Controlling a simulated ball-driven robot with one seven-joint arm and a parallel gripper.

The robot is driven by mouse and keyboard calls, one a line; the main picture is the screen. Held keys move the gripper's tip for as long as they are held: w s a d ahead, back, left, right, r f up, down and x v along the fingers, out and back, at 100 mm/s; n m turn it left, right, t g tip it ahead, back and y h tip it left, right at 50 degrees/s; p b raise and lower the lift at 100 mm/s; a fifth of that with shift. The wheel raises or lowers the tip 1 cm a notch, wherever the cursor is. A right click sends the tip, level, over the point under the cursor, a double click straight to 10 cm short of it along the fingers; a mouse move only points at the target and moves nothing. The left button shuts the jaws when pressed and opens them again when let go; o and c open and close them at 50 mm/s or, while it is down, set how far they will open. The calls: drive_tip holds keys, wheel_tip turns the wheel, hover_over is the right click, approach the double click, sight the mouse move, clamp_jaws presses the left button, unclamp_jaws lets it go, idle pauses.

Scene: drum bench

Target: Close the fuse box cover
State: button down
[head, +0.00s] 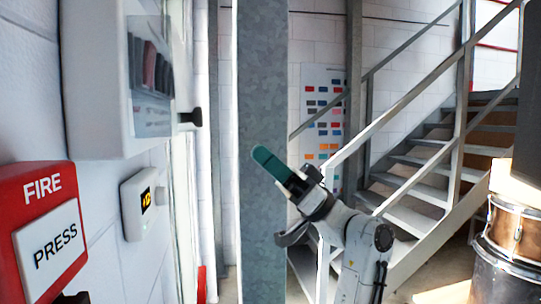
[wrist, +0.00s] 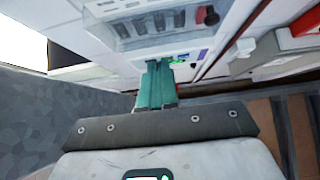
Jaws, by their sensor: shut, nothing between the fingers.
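The white fuse box (head: 95,75) is on the wall at the upper left of the head view, with a row of dark fuses (head: 150,68) in its front. A black knob (head: 192,117) sticks out at its right side. I cannot tell clearly how far the cover stands open. My gripper (head: 258,153) is shut and empty, to the right of the box and lower in the picture. Its teal fingers (wrist: 160,65) point towards the box area in the wrist view, apart from the knob.
A red fire call box (head: 45,230) and a small white panel with a lit display (head: 143,203) are on the wall below. A grey steel post (head: 262,80) stands behind my gripper. Stairs (head: 420,170) and drums (head: 510,240) are at the right.

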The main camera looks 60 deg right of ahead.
drive_tip(key=w+a+r+p, duration=0.3)
drive_tip(key=w+a+p, duration=0.1)
drive_tip(key=w+a, duration=0.1)
drive_tip(key=shift+w+r, duration=0.3)
drive_tip(key=shift+w, duration=0.35)
drive_tip(key=shift+f, duration=0.1)
drive_tip(key=w+a+b, duration=0.1)
drive_tip(key=b, duration=0.2)
drive_tip(key=shift+w+f+t+b, duration=0.15)
drive_tip(key=shift+t+b, duration=0.15)
drive_tip(key=shift+b, duration=0.1)
drive_tip(key=shift+y, duration=0.4)
